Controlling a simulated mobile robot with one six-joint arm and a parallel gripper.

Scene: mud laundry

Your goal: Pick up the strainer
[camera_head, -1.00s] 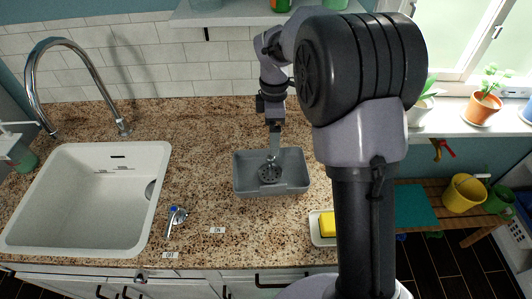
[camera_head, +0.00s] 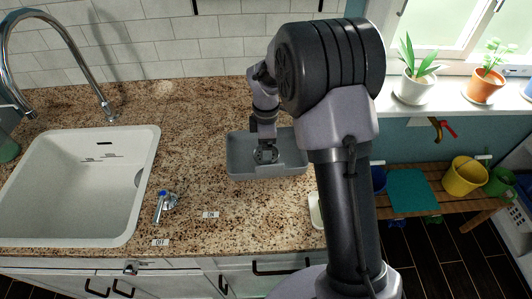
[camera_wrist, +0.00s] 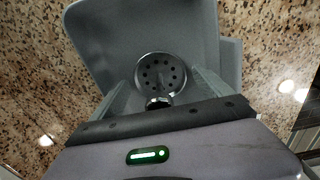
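The strainer (camera_head: 265,156) is a small dark round disc with holes, in a grey open tray (camera_head: 238,170) on the counter. The wrist view shows its holed face (camera_wrist: 161,72) and a small knob at its near edge. My gripper (camera_head: 265,146) points down into the tray, right at the strainer. In the wrist view its grey fingers (camera_wrist: 163,90) stand apart on either side of the strainer, and I see no clear grip on it. The finger tips are hard to tell from the grey tray.
A white sink (camera_head: 70,235) with a tall faucet (camera_head: 60,22) is at the left. A small blue-marked tap handle (camera_head: 163,205) stands beside it. Potted plants (camera_head: 415,88) line the windowsill at the right. Bare counter lies left of the tray.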

